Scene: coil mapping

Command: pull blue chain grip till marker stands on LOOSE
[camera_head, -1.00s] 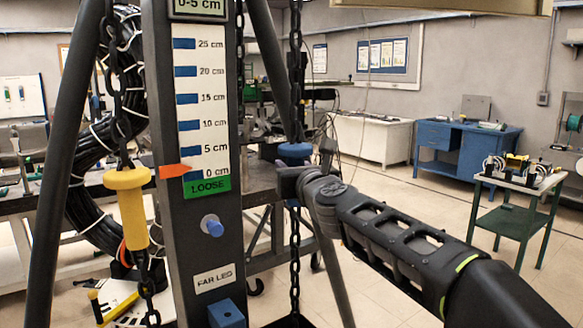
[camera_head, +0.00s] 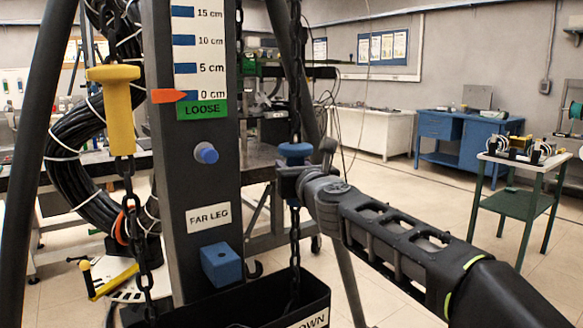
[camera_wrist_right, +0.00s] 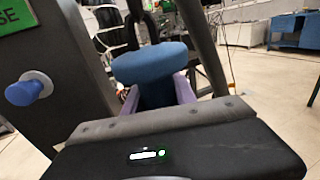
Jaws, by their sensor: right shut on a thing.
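The blue chain grip (camera_head: 295,151) hangs on the dark chain right of the black post. My right gripper (camera_head: 289,173) is shut around its lower part; the wrist view shows the grip's broad blue top (camera_wrist_right: 150,63) between the fingers (camera_wrist_right: 160,97). The orange marker (camera_head: 168,96) points at about 0 cm on the white scale (camera_head: 195,50), at the upper edge of the green LOOSE band (camera_head: 202,110). A yellow chain grip (camera_head: 119,115) hangs left of the post, untouched. My left gripper is not in view.
A blue knob (camera_head: 206,153) and blue block (camera_head: 221,264) stick out of the post. A black bin (camera_head: 270,312) sits under the blue grip's chain. Tripod legs stand either side. A green trolley (camera_head: 520,203) is at the right, with open floor before it.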

